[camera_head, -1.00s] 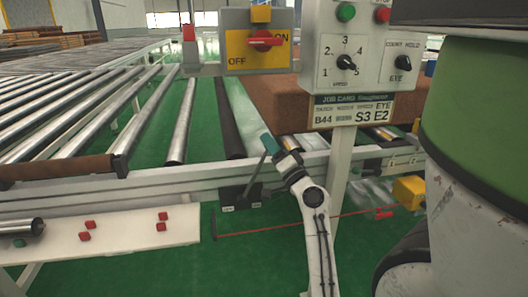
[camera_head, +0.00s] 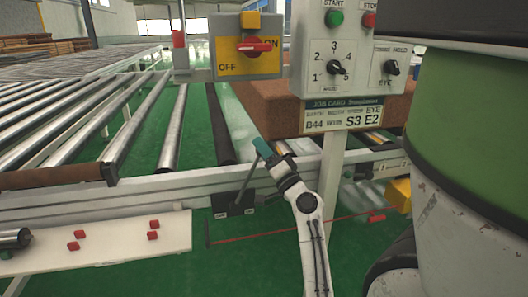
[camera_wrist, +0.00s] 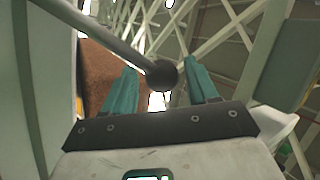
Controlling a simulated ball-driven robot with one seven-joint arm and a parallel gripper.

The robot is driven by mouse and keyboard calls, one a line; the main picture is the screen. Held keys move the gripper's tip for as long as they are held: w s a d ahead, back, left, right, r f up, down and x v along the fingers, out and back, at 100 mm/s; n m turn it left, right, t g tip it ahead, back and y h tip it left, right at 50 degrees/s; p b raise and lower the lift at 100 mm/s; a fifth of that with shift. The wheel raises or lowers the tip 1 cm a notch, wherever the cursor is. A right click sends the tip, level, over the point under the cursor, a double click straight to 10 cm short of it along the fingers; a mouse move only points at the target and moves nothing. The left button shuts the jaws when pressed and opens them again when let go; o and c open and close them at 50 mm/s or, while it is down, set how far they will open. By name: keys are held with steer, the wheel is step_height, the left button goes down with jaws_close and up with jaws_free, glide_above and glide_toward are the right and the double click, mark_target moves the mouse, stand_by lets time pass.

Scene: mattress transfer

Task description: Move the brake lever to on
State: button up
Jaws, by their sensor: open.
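The brake lever (camera_head: 247,182) is a thin dark rod rising from a black base plate (camera_head: 233,205) on the conveyor's side rail. It leans to the right at its top. My gripper (camera_head: 266,148) is at the lever's upper end. In the wrist view the lever (camera_wrist: 113,36) comes in from the upper left and ends in a dark ball knob (camera_wrist: 162,75). The knob appears between the two teal fingers of my gripper (camera_wrist: 162,84), with gaps on both sides. The fingers are open. The small labels on the base plate are too small to read.
A control panel (camera_head: 312,58) with a dial and buttons stands on a post (camera_head: 327,190) right of my arm. A brown block (camera_head: 278,108) lies behind. A white board (camera_head: 110,245) with red pieces is lower left.

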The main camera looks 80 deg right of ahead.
steer(key=b+v, duration=0.3)
steer(key=v, duration=0.8)
steer(key=shift+d+r, duration=0.1)
steer(key=w+a+f+n+g+y, duration=0.2)
steer(key=w+a+f+n+y, duration=1)
steer(key=w+a+f+y, duration=0.4)
steer(key=a+f+n+g+y, duration=0.1)
steer(key=a+f+n+g, duration=0.25)
steer(key=a+f, duration=0.5)
steer(key=s+a+f+n+g, duration=0.4)
steer(key=s+a+f+g, duration=0.3)
steer(key=s+a+g, duration=0.3)
step_height(320, 180, up, 27)
steer(key=p, duration=2.7)
steer(key=shift+a+r+h+p, duration=0.15)
steer(key=shift+h+p, duration=0.2)
steer(key=shift+h, duration=0.05)
